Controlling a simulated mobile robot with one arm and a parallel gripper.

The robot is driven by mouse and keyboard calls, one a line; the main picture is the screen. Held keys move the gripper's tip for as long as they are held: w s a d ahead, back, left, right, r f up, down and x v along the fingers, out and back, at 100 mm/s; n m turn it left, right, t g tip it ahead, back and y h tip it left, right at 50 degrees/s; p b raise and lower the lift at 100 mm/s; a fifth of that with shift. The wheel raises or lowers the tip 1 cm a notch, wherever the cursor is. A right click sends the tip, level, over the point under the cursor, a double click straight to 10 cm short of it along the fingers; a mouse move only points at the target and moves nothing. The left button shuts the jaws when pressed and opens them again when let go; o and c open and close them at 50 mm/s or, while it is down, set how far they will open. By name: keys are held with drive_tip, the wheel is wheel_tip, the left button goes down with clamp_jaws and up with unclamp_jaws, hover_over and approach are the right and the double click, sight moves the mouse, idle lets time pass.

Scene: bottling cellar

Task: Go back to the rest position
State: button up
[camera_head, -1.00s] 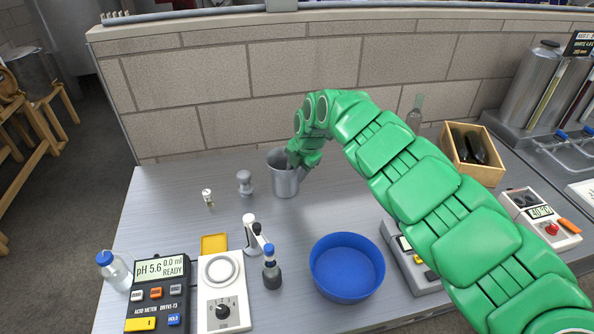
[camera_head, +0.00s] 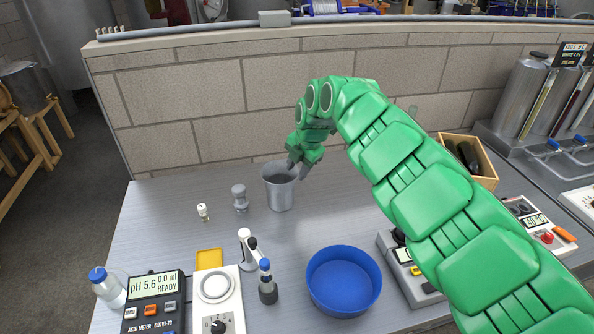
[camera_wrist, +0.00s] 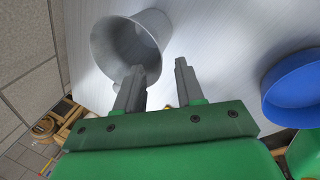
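My gripper (camera_head: 297,172) is above the right rim of a grey metal cup (camera_head: 279,192) that stands upright on the bench near the wall. In the wrist view, the two grey fingers of my gripper (camera_wrist: 157,88) are apart with nothing between them. The cup (camera_wrist: 105,50) shows there just beyond the left finger. Whether a finger still touches the rim is hard to tell. My green arm reaches in from the lower right.
A blue bowl (camera_head: 343,280) stands in front of the cup. A pH meter (camera_head: 155,300), a white dial device (camera_head: 215,297) and a small bottle (camera_head: 108,286) stand at front left. A wooden box (camera_head: 470,160) is at right. A brick wall (camera_head: 200,100) runs behind.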

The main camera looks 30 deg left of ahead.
idle(0.5)
drive_tip(key=w+d+r+m+t, duration=0.2)
drive_tip(key=w+d+r+m, duration=0.3)
drive_tip(key=d+r, duration=0.25)
drive_tip(key=w+d+r+m+t, duration=0.1)
drive_tip(key=w+d+r+m, duration=0.45)
drive_tip(key=d+r, duration=0.2)
drive_tip(key=s+d+r+m, duration=0.2)
drive_tip(key=d+r+m, duration=0.25)
drive_tip(key=d, duration=0.25)
drive_tip(key=s+d+r+m, duration=0.2)
drive_tip(key=d+r+m, duration=0.25)
drive_tip(key=d, duration=0.25)
drive_tip(key=s+d+m+y, duration=0.1)
drive_tip(key=s+d+m, duration=0.25)
drive_tip(key=s, duration=0.35)
drive_tip(key=s+d+m+y, duration=0.1)
drive_tip(key=s+d+m, duration=0.2)
drive_tip(key=s+m, duration=0.3)
drive_tip(key=s+d+f+m+g+h, duration=0.1)
drive_tip(key=s+d+f, duration=0.4)
drive_tip(key=s, duration=0.4)
drive_tip(key=s+d+f+m+g+h, duration=0.2)
drive_tip(key=s+d+f, duration=0.3)
drive_tip(key=s, duration=0.5)
drive_tip(key=s+d+f+m+g+h, duration=0.2)
drive_tip(key=s+d+f, duration=0.3)
drive_tip(key=s, duration=0.5)
drive_tip(key=shift+d+f, duration=0.2)
drive_tip(key=shift+d, duration=1.05)
